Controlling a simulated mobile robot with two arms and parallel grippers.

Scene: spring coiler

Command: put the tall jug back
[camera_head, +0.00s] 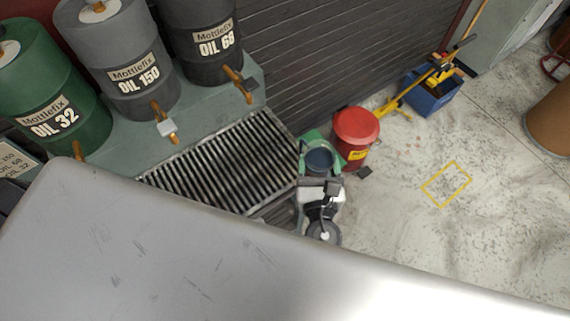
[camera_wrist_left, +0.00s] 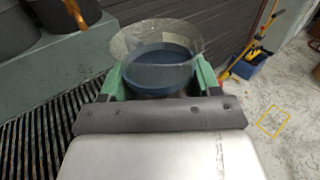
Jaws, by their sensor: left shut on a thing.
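The jug (camera_head: 320,159) shows from above in the head view, between the green fingers of my left gripper (camera_head: 318,156). In the left wrist view the jug (camera_wrist_left: 155,45) has a clear flared rim and blue inside. The green fingers of the left gripper (camera_wrist_left: 160,78) stand on both sides of it and are shut on it. It is held in front of the right end of the drain grate. Its lower part and height are hidden, and I cannot tell whether it touches anything below. My right gripper is in neither view.
Green (camera_head: 50,95), grey (camera_head: 115,60) and black (camera_head: 205,40) oil drums with taps stand on a grey-green stand (camera_head: 125,140). A slatted grate (camera_head: 225,165) lies before them. A red can (camera_head: 356,135) stands close right of the jug. A blue bucket (camera_head: 432,97) is farther back. The floor around the yellow outline (camera_head: 447,184) is clear.

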